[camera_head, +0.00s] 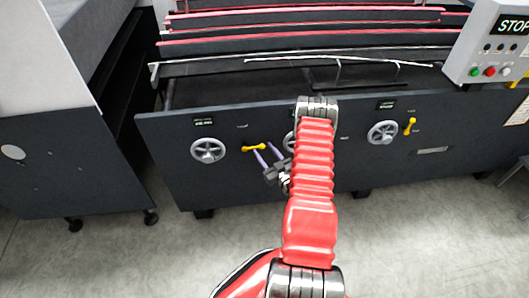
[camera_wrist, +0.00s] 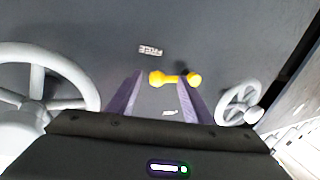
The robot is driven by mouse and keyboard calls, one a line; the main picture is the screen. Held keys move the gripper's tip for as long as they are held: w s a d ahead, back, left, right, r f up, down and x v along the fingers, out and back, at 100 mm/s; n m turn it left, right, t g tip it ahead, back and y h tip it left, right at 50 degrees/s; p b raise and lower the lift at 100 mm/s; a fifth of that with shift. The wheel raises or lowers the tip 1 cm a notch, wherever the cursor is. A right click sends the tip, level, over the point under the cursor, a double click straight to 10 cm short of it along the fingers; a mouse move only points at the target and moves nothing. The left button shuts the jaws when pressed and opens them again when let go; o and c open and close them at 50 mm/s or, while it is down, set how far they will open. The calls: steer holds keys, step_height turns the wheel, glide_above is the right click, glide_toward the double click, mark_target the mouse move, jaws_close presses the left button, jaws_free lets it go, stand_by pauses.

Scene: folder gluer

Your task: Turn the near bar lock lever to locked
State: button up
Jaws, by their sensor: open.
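A yellow lock lever (camera_head: 254,147) sits on the dark front panel, lying about level, just right of the left handwheel. In the wrist view the lever (camera_wrist: 172,78) lies across the picture, with a round knob at each end. A small label reading FREE (camera_wrist: 150,50) is near it, upside down. My gripper (camera_head: 264,147) is open, its two purple fingers reaching toward the lever. In the wrist view my gripper (camera_wrist: 160,78) has the lever's left knob between its fingers, and the right finger overlaps the lever's middle. I cannot tell whether they touch.
Grey handwheels flank the lever in the wrist view, a large one (camera_wrist: 38,75) left and another (camera_wrist: 238,103) right. My arm hides part of the middle handwheel. A control box (camera_head: 487,45) stands upper right.

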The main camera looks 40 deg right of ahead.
steer(key=shift+w, duration=0.1)
steer(key=shift+c, duration=0.4)
steer(key=shift+d, duration=0.1)
jaws_close()
